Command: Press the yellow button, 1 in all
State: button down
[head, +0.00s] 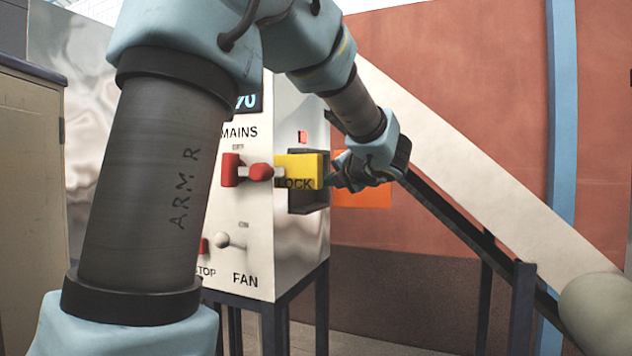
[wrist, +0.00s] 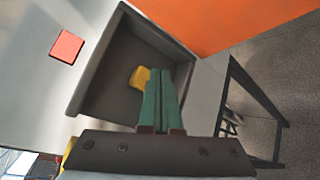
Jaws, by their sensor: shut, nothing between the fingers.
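The yellow button (wrist: 138,77) shows in the wrist view inside a dark grey open-fronted housing (wrist: 100,78) on the cabinet's side. The green fingers of my gripper (wrist: 161,72) are shut and empty. Their tips are inside or at the mouth of the housing, right beside the button and partly covering it. I cannot tell whether they touch it. In the head view my gripper (head: 334,179) is at the housing (head: 307,201) on the cabinet's right side. A yellow block marked LOCK (head: 298,171) covers much of the housing there, and the button cannot be made out.
The cabinet front (head: 258,215) carries a red MAINS switch (head: 231,170) and a FAN toggle (head: 222,240). A red square (wrist: 67,46) sits on the side above the housing. An orange panel (head: 362,194) and a sloping conveyor (head: 500,190) lie to the right.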

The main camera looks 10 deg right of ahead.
jog(key=shift+w+a, duration=0.1)
jog(key=shift+a, duration=0.05)
jog(key=shift+w+a, duration=0.1)
jog(key=shift+a, duration=0.15)
jog(key=shift+w+a, duration=0.2)
jog(key=shift+a, duration=0.25)
jog(key=shift+w+a, duration=0.2)
jog(key=shift+a, duration=0.25)
dwell(1.5)
jog(key=shift+s+d+p, duration=0.1)
jog(key=shift+d+p, duration=0.1)
jog(key=shift+p, duration=0.15)
jog(key=shift+s+d, duration=0.35)
jog(key=shift+d, duration=0.2)
jog(key=d, duration=0.1)
jog(key=s+d+p, duration=0.1)
jog(key=d, duration=0.1)
jog(key=s+d+p, duration=0.1)
jog(key=shift+s+d, duration=0.25)
jog(key=shift+d, duration=0.1)
